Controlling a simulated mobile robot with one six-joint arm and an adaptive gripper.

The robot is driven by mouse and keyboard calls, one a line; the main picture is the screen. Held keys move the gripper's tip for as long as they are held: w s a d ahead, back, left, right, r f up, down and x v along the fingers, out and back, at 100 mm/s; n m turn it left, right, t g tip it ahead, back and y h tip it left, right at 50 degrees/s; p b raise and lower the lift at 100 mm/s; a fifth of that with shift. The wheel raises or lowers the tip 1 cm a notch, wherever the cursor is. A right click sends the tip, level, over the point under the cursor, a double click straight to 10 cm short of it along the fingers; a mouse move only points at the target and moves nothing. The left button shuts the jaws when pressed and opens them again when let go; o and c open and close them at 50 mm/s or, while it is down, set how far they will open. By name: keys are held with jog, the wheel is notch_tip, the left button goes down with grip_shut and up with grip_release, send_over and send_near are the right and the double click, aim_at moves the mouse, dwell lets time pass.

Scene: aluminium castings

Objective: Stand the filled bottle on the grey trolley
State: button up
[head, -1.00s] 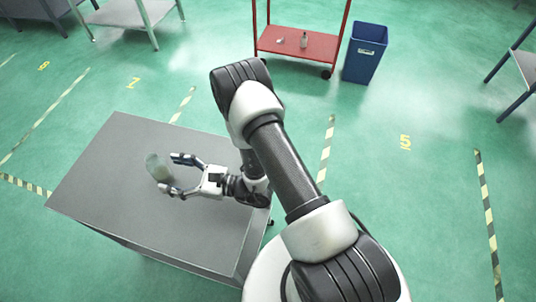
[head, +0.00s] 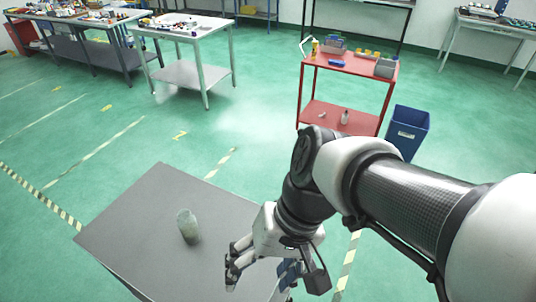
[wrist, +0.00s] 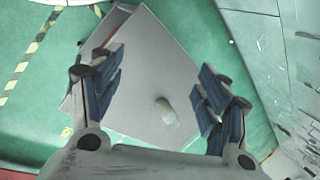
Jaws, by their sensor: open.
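The bottle (head: 187,227), pale and greyish-green, stands on the flat top of the grey trolley (head: 125,232), looking upright, with bare surface around it. In the wrist view the bottle (wrist: 166,111) shows beyond my fingers, against the light trolley top (wrist: 150,60). My gripper (head: 260,277) is to the right of the bottle in the head view, clear of it, with its fingers spread. In the wrist view my gripper (wrist: 160,88) is wide open with nothing between the pads touching them. The bottle's contents are hard to make out.
A red trolley (head: 347,62) with small items on both shelves stands behind, and a blue bin (head: 407,132) is beside it. Cluttered workbenches (head: 185,30) stand at the back left. Green floor is open around the grey trolley.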

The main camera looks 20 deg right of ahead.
jog(key=w+d+r+n+t+h, duration=0.1)
jog(key=d+r+t+h, duration=0.3)
jog(key=d, duration=0.5)
jog(key=shift+r+n+t, duration=0.15)
jog(key=shift+n+t, duration=0.15)
jog(key=shift+t, duration=0.3)
